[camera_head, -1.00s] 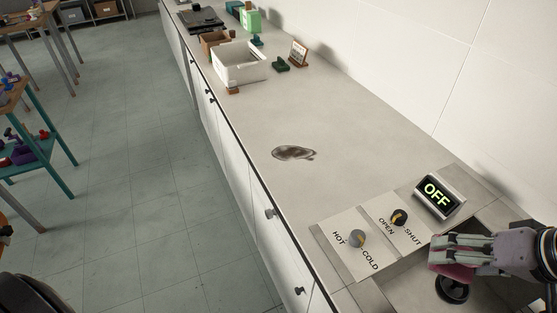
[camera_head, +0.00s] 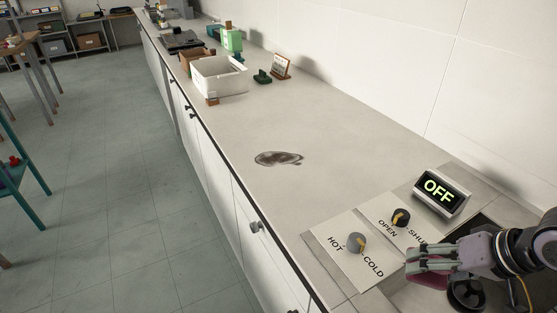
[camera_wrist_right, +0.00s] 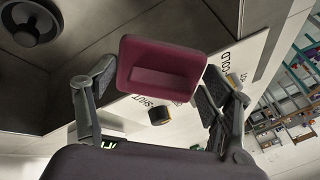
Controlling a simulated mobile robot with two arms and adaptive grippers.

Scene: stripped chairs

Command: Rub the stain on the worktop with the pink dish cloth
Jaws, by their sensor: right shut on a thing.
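The brown stain (camera_head: 278,159) is a dark, irregular smear on the pale worktop (camera_head: 340,125), mid-counter in the head view. My right gripper (camera_head: 428,264) is at the lower right, beside the knob panel and near the sink, well apart from the stain. It is shut on the pink dish cloth (camera_head: 420,280), which looks like a dark pink block with a recessed face in the right wrist view (camera_wrist_right: 160,70). The fingers hide most of the cloth in the head view. My left gripper is out of view.
The panel has a grey HOT/COLD knob (camera_head: 356,243), a black OPEN/SHUT knob (camera_head: 401,217) and an OFF display (camera_head: 440,193). A white bin (camera_head: 220,78) and small items stand farther along the counter. The worktop around the stain is clear.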

